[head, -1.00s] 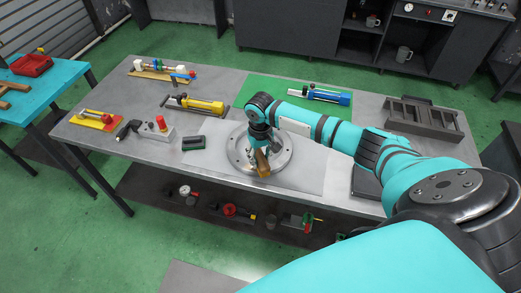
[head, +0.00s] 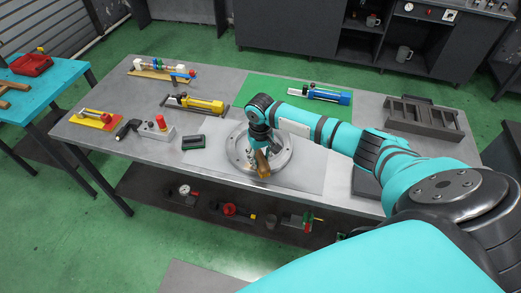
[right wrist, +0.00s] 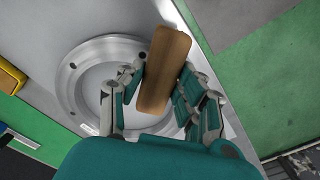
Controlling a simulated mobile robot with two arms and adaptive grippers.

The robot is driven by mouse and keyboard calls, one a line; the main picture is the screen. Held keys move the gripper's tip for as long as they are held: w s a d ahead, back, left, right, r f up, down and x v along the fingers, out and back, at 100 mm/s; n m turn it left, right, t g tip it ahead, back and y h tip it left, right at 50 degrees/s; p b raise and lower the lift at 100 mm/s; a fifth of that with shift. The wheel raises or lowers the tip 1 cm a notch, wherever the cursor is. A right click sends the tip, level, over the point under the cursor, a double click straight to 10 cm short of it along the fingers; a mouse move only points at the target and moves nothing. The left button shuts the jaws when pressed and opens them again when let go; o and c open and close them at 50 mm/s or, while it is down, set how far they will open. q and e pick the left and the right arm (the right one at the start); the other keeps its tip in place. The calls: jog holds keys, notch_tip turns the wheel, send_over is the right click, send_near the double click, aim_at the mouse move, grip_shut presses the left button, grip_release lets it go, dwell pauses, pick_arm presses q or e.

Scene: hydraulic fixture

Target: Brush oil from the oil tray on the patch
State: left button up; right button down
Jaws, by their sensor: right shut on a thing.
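My right gripper (head: 262,146) is over a round metal dish with a wide rim (head: 283,163) on the table. It is shut on a brown wooden-handled brush (head: 263,166), whose handle also shows between the fingers in the right wrist view (right wrist: 165,70). The bristles are hidden, so I cannot tell whether they touch the dish. The dish shows in the right wrist view (right wrist: 72,85) with a bolt hole in its rim. It lies on a light grey sheet (head: 308,178). I cannot tell for certain which thing is the oil tray or the patch. My left gripper is out of view.
A dark flat thing (head: 366,184) lies partly behind my right arm. A green-black block (head: 193,142), a yellow cylinder (head: 203,105), a blue cylinder (head: 328,95) and a dark rack (head: 424,117) stand around the table. The front left of the table (head: 150,160) is clear.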

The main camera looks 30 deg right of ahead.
jog(key=shift+f+b, duration=0.35)
jog(key=shift+f, duration=0.45)
jog(key=shift+a, duration=0.1)
jog(key=shift+w+a+r, duration=0.1)
jog(key=shift+w+a, duration=0.85)
jog(key=shift+w, duration=0.25)
jog(key=shift+w+a+b, duration=0.45)
jog(key=shift+w+a, duration=0.7)
jog(key=shift+w, duration=0.1)
jog(key=shift+p, duration=0.4)
jog(key=s+d+p, duration=0.1)
jog(key=s+p, duration=0.1)
jog(key=p, duration=0.1)
jog(key=shift+s+d, duration=0.1)
jog(key=shift+d, duration=0.3)
jog(key=shift+s+d, duration=0.15)
jog(key=shift+s, duration=0.05)
jog(key=shift+s+d+f, duration=0.2)
jog(key=shift+s+d, duration=0.05)
jog(key=shift+d, duration=0.05)
jog(key=shift+s+d, duration=0.9)
jog(key=shift+s, duration=0.15)
